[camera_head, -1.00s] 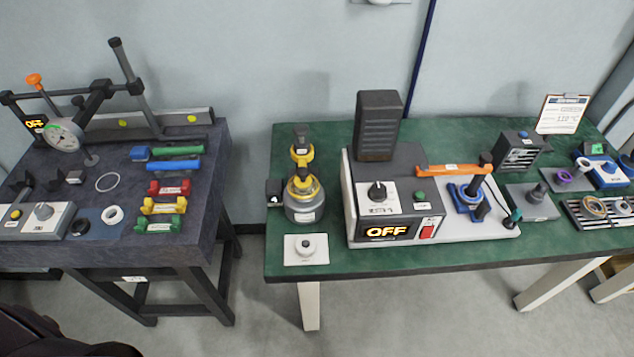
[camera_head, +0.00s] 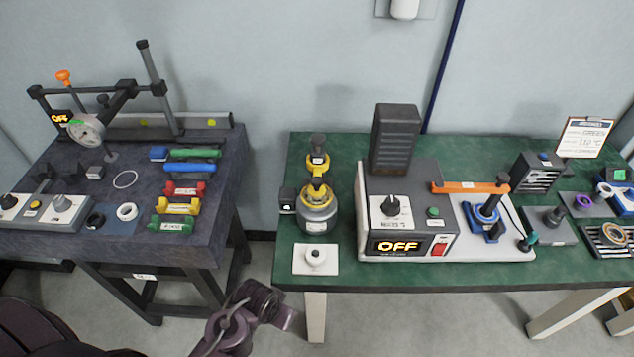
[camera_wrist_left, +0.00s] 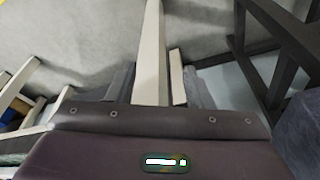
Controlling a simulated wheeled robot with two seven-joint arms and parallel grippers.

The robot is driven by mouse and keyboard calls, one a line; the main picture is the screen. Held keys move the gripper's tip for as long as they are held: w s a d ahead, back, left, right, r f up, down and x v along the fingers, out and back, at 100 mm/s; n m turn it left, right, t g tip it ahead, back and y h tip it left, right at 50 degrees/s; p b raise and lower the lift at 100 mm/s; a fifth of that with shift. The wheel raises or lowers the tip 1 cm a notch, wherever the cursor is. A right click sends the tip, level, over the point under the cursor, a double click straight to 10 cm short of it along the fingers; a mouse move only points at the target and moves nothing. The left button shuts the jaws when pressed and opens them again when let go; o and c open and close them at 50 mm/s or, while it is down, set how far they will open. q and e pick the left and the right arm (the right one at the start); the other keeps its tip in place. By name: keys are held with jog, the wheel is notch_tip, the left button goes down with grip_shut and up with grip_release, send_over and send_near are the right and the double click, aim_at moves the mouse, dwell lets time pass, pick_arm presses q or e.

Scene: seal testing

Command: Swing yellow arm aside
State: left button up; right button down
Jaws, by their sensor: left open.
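The yellow arm (camera_head: 317,164) is on top of a round grey vessel (camera_head: 318,216) near the left end of the green table. It has a dark knob or post above it, and a yellow collar sits below it on the vessel. My left arm (camera_head: 240,320) comes in from the lower left, below and in front of the green table, well short of the vessel. In the left wrist view my left gripper (camera_wrist_left: 160,82) is open, with its fingers apart and only floor and table legs beyond them. My right gripper is out of view.
A tester box (camera_head: 415,220) reading OFF, with an orange bar (camera_head: 470,187), stands right of the vessel. The dark table (camera_head: 215,230) at left carries a dial gauge and coloured holders. A floor gap separates the tables.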

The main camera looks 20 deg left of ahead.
aim_at(317, 182)
pick_arm(q)
jog(key=w+r+t, duration=0.3)
jog(key=w+r, duration=0.1)
jog(key=r, duration=0.9)
jog(key=w+r+m+t+h, duration=0.1)
jog(key=w+t+h, duration=0.2)
jog(key=w, duration=0.4)
jog(key=w+d+r+m+t+h+p, duration=0.1)
jog(key=w+r+t+h, duration=0.1)
jog(key=w, duration=0.6)
jog(key=w+r+m+t+h, duration=0.1)
jog(key=w+r+t+h, duration=0.1)
jog(key=w+t, duration=0.3)
jog(key=shift+w+d+m+h, duration=0.25)
jog(key=shift+w+m+h, duration=0.15)
jog(key=shift+w+h, duration=0.6)
jog(key=shift+w, duration=0.15)
grip_shut()
